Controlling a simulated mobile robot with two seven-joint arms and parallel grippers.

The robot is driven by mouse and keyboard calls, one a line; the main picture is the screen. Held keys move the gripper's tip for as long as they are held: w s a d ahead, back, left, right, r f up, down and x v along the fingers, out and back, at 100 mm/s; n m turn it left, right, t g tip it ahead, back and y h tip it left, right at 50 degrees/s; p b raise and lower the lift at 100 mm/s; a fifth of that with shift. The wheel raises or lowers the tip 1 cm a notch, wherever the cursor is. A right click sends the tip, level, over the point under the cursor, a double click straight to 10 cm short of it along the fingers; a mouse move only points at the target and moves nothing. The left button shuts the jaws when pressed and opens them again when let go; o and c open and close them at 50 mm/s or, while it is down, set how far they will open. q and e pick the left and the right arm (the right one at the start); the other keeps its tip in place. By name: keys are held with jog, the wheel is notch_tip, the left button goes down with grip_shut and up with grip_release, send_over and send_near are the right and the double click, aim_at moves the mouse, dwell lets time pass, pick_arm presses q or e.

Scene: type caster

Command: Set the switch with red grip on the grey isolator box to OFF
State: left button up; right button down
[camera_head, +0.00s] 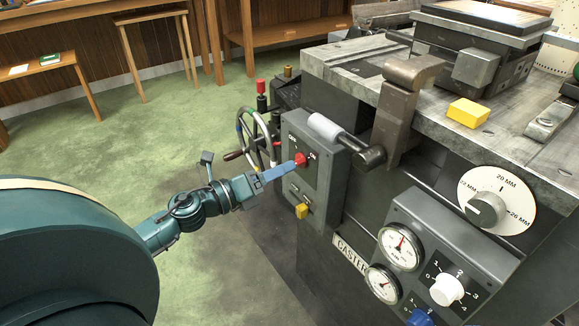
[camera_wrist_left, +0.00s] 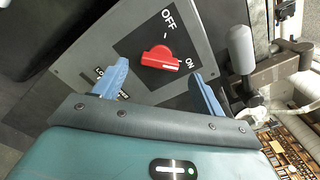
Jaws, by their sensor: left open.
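The grey isolator box (camera_head: 320,180) is fixed to the side of the casting machine; it also fills the middle of the left wrist view (camera_wrist_left: 200,40). Its switch with red grip (camera_head: 300,159) sits on a dark plate marked OFF and ON. In the left wrist view the red grip (camera_wrist_left: 160,58) lies nearly level, its white mark at the right end towards ON. My left gripper (camera_head: 292,164) is open at the box. In the left wrist view its blue fingers (camera_wrist_left: 160,85) stand either side of the grip, with gaps and no visible contact. My right gripper is not in view.
A light grey handle (camera_head: 325,127) on a metal arm juts out close above and right of the switch. A handwheel (camera_head: 255,138) stands behind. The green floor to the left is open.

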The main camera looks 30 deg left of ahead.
aim_at(297, 163)
pick_arm(q)
jog(key=shift+x, duration=2)
jog(key=c, duration=1)
